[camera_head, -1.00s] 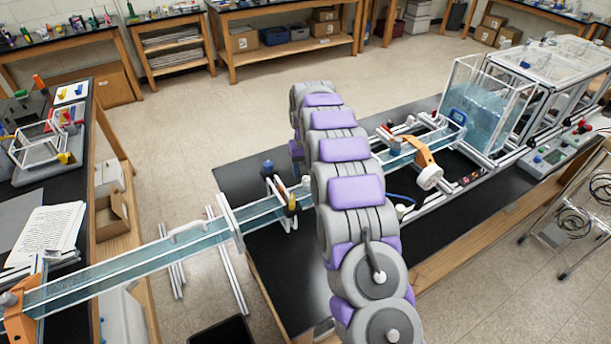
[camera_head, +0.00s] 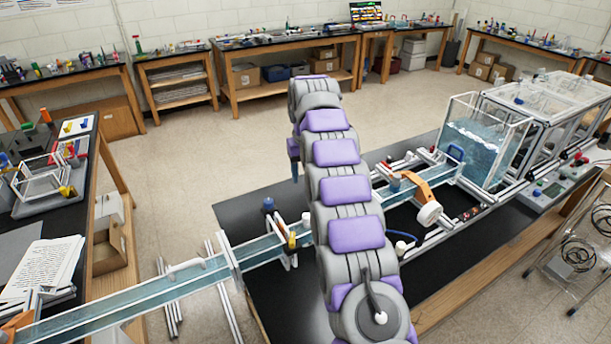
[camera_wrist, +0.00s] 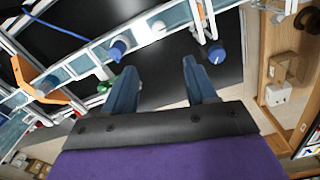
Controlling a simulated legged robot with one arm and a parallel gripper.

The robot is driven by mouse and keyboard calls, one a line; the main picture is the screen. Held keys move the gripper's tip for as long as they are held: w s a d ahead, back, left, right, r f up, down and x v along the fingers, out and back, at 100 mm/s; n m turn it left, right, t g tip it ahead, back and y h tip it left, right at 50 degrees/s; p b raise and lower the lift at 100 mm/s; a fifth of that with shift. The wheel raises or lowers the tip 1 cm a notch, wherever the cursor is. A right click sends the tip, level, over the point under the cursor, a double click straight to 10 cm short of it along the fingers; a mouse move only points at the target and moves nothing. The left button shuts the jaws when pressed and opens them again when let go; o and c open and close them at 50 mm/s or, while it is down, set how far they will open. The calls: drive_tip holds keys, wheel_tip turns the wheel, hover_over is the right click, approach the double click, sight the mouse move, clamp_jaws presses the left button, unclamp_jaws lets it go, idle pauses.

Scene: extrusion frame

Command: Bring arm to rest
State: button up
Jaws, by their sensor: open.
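My arm (camera_head: 345,185), grey with purple pads, rises through the middle of the head view and bends away at the top. My gripper (camera_wrist: 160,82) shows in the wrist view with its two blue-grey fingers apart and nothing between them. Beyond the fingers lie the black table top (camera_wrist: 165,45) and the clear water channel. In the head view the fingers are mostly hidden behind the arm.
The water channel (camera_head: 130,295) crosses left to right on the black bench (camera_head: 240,215) behind my arm. A clear water tank (camera_head: 480,145) stands at right, an orange clamp (camera_head: 418,185) beside the channel. A side bench with papers (camera_head: 42,265) is at left. Open floor lies behind.

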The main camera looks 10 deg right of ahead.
drive_tip(key=shift+s+r, duration=0.1)
drive_tip(key=s+r+g+b, duration=0.1)
drive_tip(key=s+r+b, duration=0.1)
drive_tip(key=s, duration=0.9)
drive_tip(key=s+r+b, duration=0.2)
drive_tip(key=s+b, duration=0.1)
drive_tip(key=s, duration=0.8)
drive_tip(key=s+f+b, duration=0.1)
drive_tip(key=s+f, duration=0.3)
drive_tip(key=s, duration=0.6)
drive_tip(key=s+f+b, duration=0.1)
drive_tip(key=s+f, duration=0.3)
drive_tip(key=s, duration=0.6)
drive_tip(key=s+f+b, duration=0.1)
drive_tip(key=s+f, duration=0.3)
drive_tip(key=s, duration=0.7)
drive_tip(key=shift+m+g+b, duration=0.35)
drive_tip(key=shift+m+g, duration=0.05)
